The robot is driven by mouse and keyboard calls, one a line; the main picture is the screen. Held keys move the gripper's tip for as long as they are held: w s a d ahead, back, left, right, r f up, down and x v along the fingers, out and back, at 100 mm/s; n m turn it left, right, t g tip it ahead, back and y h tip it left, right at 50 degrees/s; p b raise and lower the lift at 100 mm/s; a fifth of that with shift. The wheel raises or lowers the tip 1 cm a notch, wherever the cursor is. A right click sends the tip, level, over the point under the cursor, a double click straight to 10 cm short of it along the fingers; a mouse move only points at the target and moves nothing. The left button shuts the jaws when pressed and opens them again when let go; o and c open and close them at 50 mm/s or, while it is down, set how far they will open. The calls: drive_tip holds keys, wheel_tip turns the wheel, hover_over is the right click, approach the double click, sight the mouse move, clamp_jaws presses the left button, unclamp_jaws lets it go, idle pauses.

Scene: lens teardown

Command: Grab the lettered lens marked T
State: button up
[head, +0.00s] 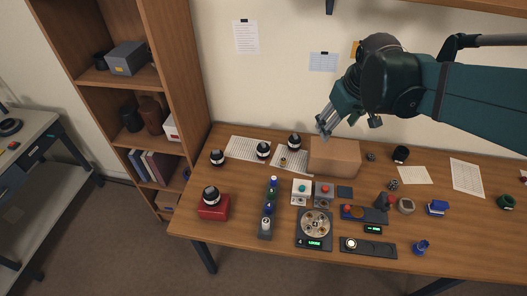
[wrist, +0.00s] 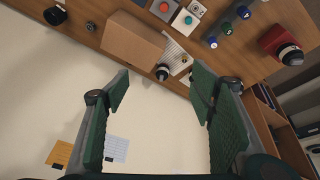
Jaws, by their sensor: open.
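Several black lenses with white bands are in the head view. One lens (head: 217,158) is at the table's left, one (head: 263,150) on a paper sheet, one (head: 295,142) beside the cardboard box, and one (head: 211,196) on a red box. The letters are too small to read, so I cannot tell which is T. My gripper (head: 348,127) is open and empty, high above the back of the table near the wall. In the wrist view, a lens (wrist: 162,72) beside the box shows between the open fingers (wrist: 160,88), well beyond them.
The cardboard box (head: 335,156) stands below my gripper. The red box (head: 213,209) is at the front left. Bottles (head: 268,208), button boxes (head: 302,190) and a round dial tray (head: 316,224) crowd the middle. A wooden shelf (head: 185,70) stands at the left.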

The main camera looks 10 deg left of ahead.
drive_tip(key=w+a+f+n+g, duration=0.1)
drive_tip(key=w+a+f+n, duration=0.1)
drive_tip(key=w+a+f, duration=0.35)
drive_tip(key=n+g, duration=0.3)
drive_tip(key=n, duration=0.4)
hover_over(263, 144)
drive_tip(key=shift+h, duration=0.4)
drive_tip(key=f, duration=2.1)
drive_tip(key=shift+w+d+b, duration=0.25)
drive_tip(key=shift+d+b, duration=0.05)
drive_tip(key=shift+d, duration=0.05)
drive_tip(key=shift+a+f, duration=0.25)
drive_tip(key=shift+f, duration=0.2)
drive_tip(key=shift+f, duration=0.1)
drive_tip(key=shift+f, duration=1.2)
drive_tip(key=shift+f, duration=0.1)
drive_tip(key=shift+s+f, duration=0.1)
drive_tip(key=shift+f, duration=2.4)
